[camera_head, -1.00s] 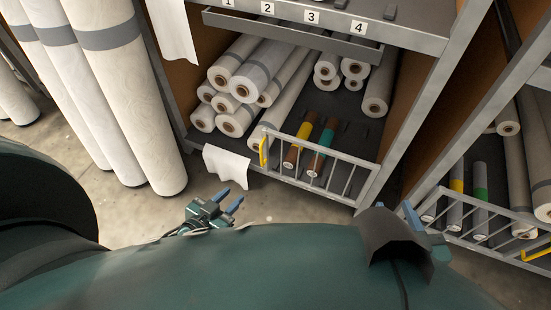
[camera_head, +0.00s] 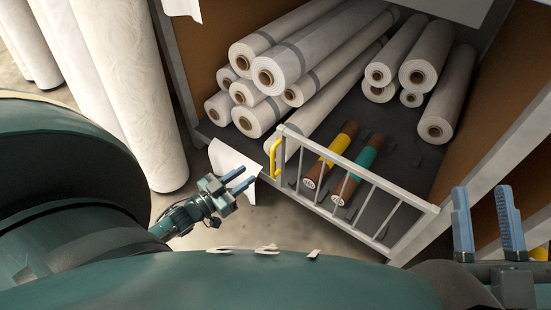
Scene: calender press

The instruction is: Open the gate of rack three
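A pale barred gate (camera_head: 358,172) stands upright across the right part of the front of the low rack compartment. A yellow handle (camera_head: 274,158) is on its left end. No rack number shows now, so I cannot tell which rack this is. My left gripper (camera_head: 249,175) is open and empty, just left of the yellow handle and apart from it in the picture. It overlaps a hanging white sheet. My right gripper (camera_head: 483,187) is open and empty at the right, beyond the gate's right end.
Behind the gate lie a yellow-banded roll (camera_head: 331,158) and a teal-banded roll (camera_head: 356,174). Several white rolls (camera_head: 285,65) are stacked deeper inside. A white sheet (camera_head: 232,162) hangs at the shelf's front left. Tall white rolls (camera_head: 130,80) stand at the left. Some floor between them is clear.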

